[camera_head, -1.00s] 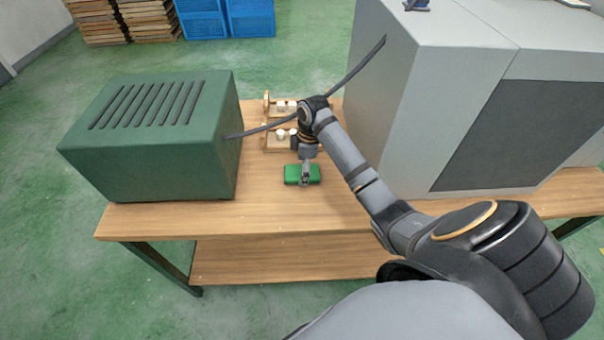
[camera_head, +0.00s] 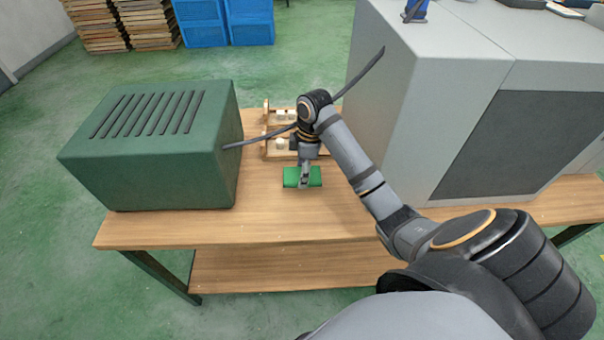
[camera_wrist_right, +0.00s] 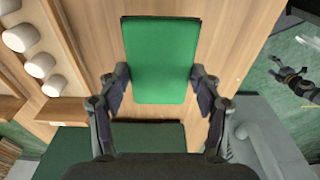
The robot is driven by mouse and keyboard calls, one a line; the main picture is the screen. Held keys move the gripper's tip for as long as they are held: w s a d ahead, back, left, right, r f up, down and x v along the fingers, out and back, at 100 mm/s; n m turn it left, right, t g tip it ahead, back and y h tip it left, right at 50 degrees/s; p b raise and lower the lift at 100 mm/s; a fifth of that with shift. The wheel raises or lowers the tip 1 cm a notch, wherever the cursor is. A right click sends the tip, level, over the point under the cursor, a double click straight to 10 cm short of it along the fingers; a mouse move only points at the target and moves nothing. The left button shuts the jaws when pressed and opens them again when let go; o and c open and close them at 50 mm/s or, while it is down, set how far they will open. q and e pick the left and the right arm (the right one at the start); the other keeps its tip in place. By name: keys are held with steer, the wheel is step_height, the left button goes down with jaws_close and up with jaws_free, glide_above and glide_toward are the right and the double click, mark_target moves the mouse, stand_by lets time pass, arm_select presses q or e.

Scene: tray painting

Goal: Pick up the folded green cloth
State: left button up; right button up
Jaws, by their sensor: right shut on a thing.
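The folded green cloth (camera_head: 289,177) is a flat rectangular pad at the middle of the wooden table, in front of a small rack. My right gripper (camera_head: 303,184) reaches down over it from above. In the right wrist view the cloth (camera_wrist_right: 160,60) lies between the two fingers of this gripper (camera_wrist_right: 160,90), one against each long side, so it is shut on the cloth. I cannot tell for sure whether the cloth is clear of the table. A small dark jaw-like shape at the right edge of the wrist view is probably my left gripper (camera_wrist_right: 297,80); its opening is unclear.
A dark green slotted box (camera_head: 150,150) stands left on the table (camera_head: 260,228). A large grey machine (camera_head: 410,120) stands right. A wooden rack (camera_head: 283,149) with white round pieces is behind the cloth. The front strip is clear.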

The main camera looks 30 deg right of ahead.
arm_select(q)
step_height(320, 180, up, 10)
steer(key=p, duration=0.8)
steer(key=shift+r, duration=0.15)
arm_select(e)
steer(key=s+a+r, duration=0.6)
steer(key=s+r, duration=0.1)
steer(key=s, duration=0.3)
steer(key=shift+s+r, duration=0.15)
steer(key=shift+r, duration=0.1)
arm_select(q)
steer(key=shift+c, duration=0.4)
